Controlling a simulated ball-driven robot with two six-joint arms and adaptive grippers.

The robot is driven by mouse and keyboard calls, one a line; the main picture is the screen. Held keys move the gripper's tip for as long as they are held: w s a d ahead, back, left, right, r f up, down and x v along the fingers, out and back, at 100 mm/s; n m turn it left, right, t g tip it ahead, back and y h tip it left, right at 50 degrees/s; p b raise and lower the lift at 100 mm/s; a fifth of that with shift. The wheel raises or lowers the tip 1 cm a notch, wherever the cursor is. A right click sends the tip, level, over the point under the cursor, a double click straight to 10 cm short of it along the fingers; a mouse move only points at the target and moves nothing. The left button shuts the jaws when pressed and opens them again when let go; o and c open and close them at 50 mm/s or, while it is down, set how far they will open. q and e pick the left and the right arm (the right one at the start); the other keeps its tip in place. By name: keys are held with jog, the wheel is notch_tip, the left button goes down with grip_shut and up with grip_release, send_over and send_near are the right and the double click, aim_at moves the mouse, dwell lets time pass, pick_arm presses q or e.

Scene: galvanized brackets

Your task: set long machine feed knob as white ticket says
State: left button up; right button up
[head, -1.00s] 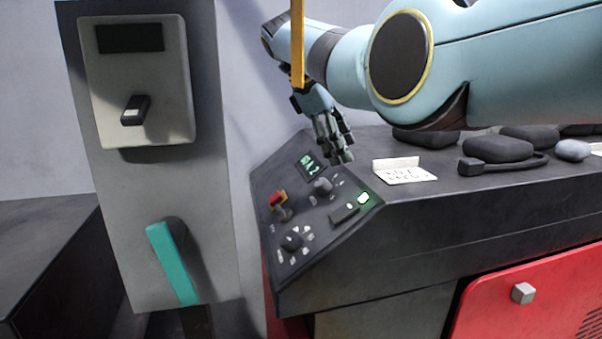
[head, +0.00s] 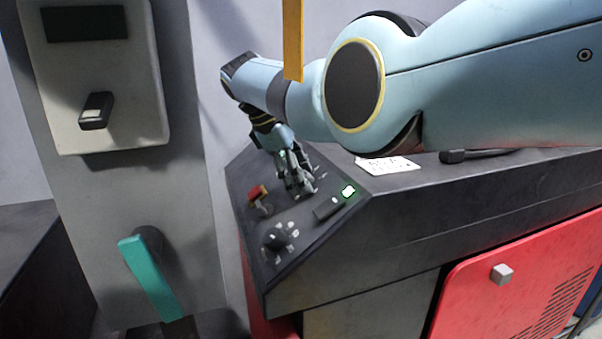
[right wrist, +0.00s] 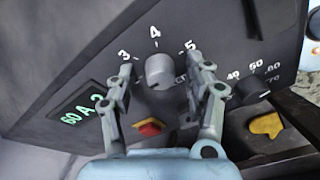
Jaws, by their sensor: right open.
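The machine's sloped control panel (head: 246,210) is in the middle of the head view. My right gripper (head: 298,188) is over its upper part, fingers pointing down. In the right wrist view, my right gripper (right wrist: 161,66) is open, with one finger on each side of a grey knob (right wrist: 159,71) marked 3, 4 and 5; contact is unclear. A black knob (head: 277,237) with white marks also shows in the right wrist view (right wrist: 251,90), numbered about 40 to 70. The white ticket (head: 388,165) lies on the machine top; its writing is unreadable. My left gripper is not in view.
A lit display (right wrist: 80,109) is beside the grey knob. A grey post with a teal lever (head: 150,275) stands left. A yellow bar (head: 293,40) hangs above.

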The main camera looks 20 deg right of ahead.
jog(key=shift+c, duration=0.2)
grip_shut()
dwell(0.3)
